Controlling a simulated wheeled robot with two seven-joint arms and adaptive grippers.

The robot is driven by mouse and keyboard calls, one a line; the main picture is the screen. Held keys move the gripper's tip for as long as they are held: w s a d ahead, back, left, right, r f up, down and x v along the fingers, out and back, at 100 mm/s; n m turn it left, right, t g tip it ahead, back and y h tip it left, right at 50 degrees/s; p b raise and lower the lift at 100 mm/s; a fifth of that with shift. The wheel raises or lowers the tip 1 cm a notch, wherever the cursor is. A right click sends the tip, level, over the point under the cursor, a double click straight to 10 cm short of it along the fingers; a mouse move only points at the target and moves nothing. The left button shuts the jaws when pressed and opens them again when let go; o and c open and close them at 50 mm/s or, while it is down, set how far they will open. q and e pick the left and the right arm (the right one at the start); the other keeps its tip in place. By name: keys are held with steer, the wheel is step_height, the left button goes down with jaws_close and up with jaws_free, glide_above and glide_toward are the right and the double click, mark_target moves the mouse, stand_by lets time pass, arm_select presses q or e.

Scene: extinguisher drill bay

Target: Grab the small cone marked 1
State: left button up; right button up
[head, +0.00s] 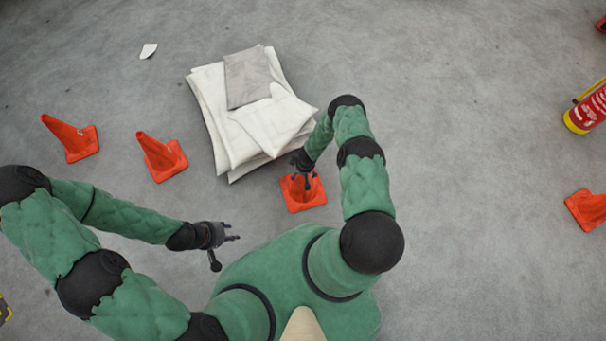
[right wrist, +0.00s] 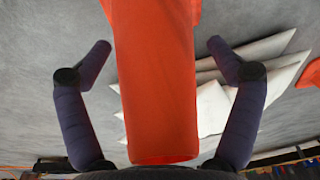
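An orange cone (head: 305,204) stands on the floor beside the white stack, under my right gripper (head: 304,177). In the right wrist view the cone (right wrist: 153,85) fills the middle, between the two spread fingers, with gaps on both sides. My right gripper is open around it and not closed on it. Two more orange cones stand to the left, one (head: 163,157) nearer the stack and one (head: 72,138) further left. No number can be read on any cone. My left gripper (head: 226,250) is open and empty above bare floor.
A stack of white sheets (head: 222,130) with a grey piece on top lies just beyond the right gripper. Another cone (head: 588,209) and a red extinguisher (head: 590,108) are at the right edge. A white scrap (head: 148,50) lies far left. Grey floor between is clear.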

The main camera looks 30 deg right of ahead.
steer(key=c, duration=1.2)
steer(key=shift+o, duration=0.2)
